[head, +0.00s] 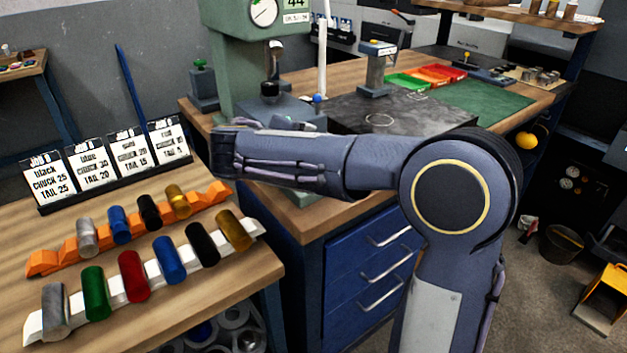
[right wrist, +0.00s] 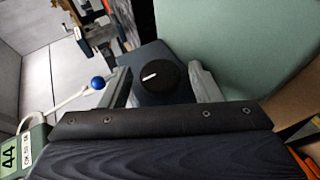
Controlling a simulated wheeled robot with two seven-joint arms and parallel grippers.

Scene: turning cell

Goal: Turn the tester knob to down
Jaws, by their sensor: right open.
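The green tester (head: 233,62) stands at the near corner of the bench, with a dial gauge (head: 264,12) and a "44" readout. Its round black knob (right wrist: 168,88) shows in the right wrist view; a short white mark on its face lies nearly level in that picture, toward the knob's left. My right gripper (right wrist: 161,86) is open, one finger on each side of the knob, with visible gaps; depth and contact are unclear. In the head view my right arm reaches left in front of the tester's base and hides the knob. My left gripper is out of view.
A blue-ball lever (right wrist: 97,83) is left of the fingers in the right wrist view. A near table holds colored cylinders on an orange rack (head: 42,262) and a white rack (head: 36,328), with job cards (head: 88,165) behind. A dark plate (head: 400,118) lies behind my arm.

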